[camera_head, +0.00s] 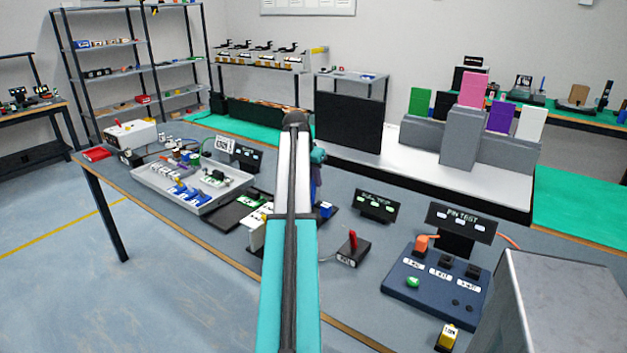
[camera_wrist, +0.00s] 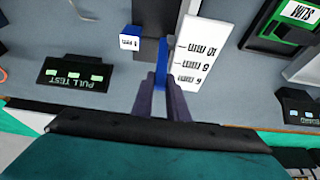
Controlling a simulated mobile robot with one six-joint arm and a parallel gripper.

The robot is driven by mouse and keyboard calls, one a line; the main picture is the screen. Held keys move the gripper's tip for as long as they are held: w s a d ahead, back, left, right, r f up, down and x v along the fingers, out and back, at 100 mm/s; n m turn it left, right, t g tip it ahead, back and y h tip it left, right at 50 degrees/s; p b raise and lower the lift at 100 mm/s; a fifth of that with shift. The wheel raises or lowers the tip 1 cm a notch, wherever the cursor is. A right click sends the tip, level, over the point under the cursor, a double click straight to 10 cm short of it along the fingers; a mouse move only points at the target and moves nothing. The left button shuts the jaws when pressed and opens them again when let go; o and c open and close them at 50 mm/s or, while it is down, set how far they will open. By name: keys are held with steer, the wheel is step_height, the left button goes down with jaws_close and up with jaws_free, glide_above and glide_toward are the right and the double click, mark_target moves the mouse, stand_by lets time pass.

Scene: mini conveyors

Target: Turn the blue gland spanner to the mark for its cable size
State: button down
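The blue gland spanner (camera_wrist: 160,76) shows in the wrist view as a narrow blue strip between the two dark fingers of my gripper (camera_wrist: 160,82). The fingers close in on both its sides. A white scale card (camera_wrist: 199,45) stands just right of it, with marks for 10, 8 and 6 mm, upside down in this view. The visible blue strip is beside the 8 and 6 mm end. I cannot tell which mark it points at exactly. A small blue block (camera_wrist: 130,42) has a white label, too small to read surely. In the head view my arm hides the spanner.
A PULL TEST sign (camera_wrist: 73,75) stands left in the wrist view. In the head view, a grey tray (camera_head: 165,193) of parts lies left of my arm. A PIN TEST station (camera_head: 435,290) and a black box with a red lever (camera_head: 350,250) stand right.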

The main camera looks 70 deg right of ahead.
steer(key=shift+a, duration=0.15)
steer(key=shift+w+a+h, duration=0.15)
steer(key=shift+a+h, duration=0.15)
steer(key=shift+h, duration=0.1)
steer(key=shift+r, duration=0.1)
steer(key=c, duration=1.7)
jaws_free()
steer(key=b+v, duration=0.1)
steer(key=v, duration=1.2)
steer(key=shift+w+a+r, duration=0.15)
steer(key=shift+a+r, duration=0.05)
steer(key=shift+r, duration=0.1)
